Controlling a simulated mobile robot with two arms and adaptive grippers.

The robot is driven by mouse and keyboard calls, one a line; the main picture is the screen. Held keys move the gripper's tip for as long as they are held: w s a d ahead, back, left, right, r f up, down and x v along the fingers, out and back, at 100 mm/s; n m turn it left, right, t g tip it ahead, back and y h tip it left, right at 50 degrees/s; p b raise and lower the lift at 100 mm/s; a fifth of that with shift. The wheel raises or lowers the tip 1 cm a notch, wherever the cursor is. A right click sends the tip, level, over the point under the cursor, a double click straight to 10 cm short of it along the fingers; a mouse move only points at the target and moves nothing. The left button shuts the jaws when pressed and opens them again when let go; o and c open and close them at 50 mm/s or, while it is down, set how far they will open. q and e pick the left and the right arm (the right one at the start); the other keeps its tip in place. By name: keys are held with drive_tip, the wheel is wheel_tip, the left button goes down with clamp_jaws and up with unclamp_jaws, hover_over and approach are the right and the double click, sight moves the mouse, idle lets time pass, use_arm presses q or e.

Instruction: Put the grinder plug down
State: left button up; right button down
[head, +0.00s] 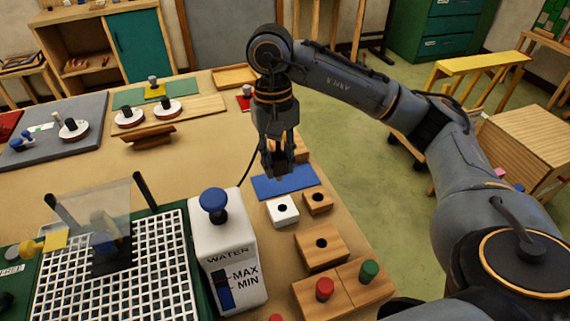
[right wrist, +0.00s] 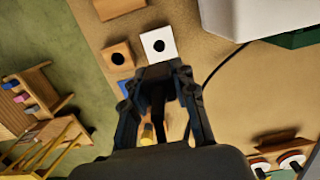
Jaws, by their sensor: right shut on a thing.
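My right gripper (head: 279,168) hangs over the blue mat (head: 284,187) near the right side of the bench. It is shut on the dark grinder plug, which is mostly hidden between the fingers in the head view. In the right wrist view the fingers (right wrist: 163,78) close around a dark piece, the plug (right wrist: 158,98). A black cord (head: 249,158) runs from near the gripper down behind the white water tank (head: 225,250); it also curves away in the right wrist view. A white block with a dark hole (head: 282,211) stands just in front of the mat. My left gripper is not in view.
Wooden blocks with holes (head: 321,247) and a block with red and green pegs (head: 343,290) stand along the right edge. A white grid (head: 160,262) with a clear shield lies at left. Mid-bench (head: 190,170) is free.

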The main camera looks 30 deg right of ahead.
drive_tip(key=w+d+f+p, duration=0.1)
drive_tip(key=w+d+f, duration=0.2)
drive_tip(key=w+d+f+p, duration=0.2)
drive_tip(key=w+d+f, duration=0.1)
drive_tip(key=w+f, duration=0.1)
drive_tip(key=shift+d+f, duration=0.2)
drive_tip(key=shift+f, duration=0.1)
drive_tip(key=shift+w+d+f, duration=0.15)
drive_tip(key=shift+w+f, duration=0.05)
drive_tip(key=shift+f, duration=0.05)
wheel_tip(320, 180, down, 3)
drive_tip(key=shift+w+d+p, duration=0.1)
drive_tip(key=shift+p, duration=1.05)
drive_tip(key=shift+f, duration=0.2)
drive_tip(key=c, duration=1.1)
unclamp_jaws()
drive_tip(key=shift+f+b, duration=0.1)
drive_tip(key=shift+b, duration=0.2)
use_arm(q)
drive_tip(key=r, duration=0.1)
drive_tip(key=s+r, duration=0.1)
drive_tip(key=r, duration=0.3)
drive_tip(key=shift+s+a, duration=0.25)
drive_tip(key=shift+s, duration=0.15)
use_arm(e)
drive_tip(key=shift+o, duration=0.2)
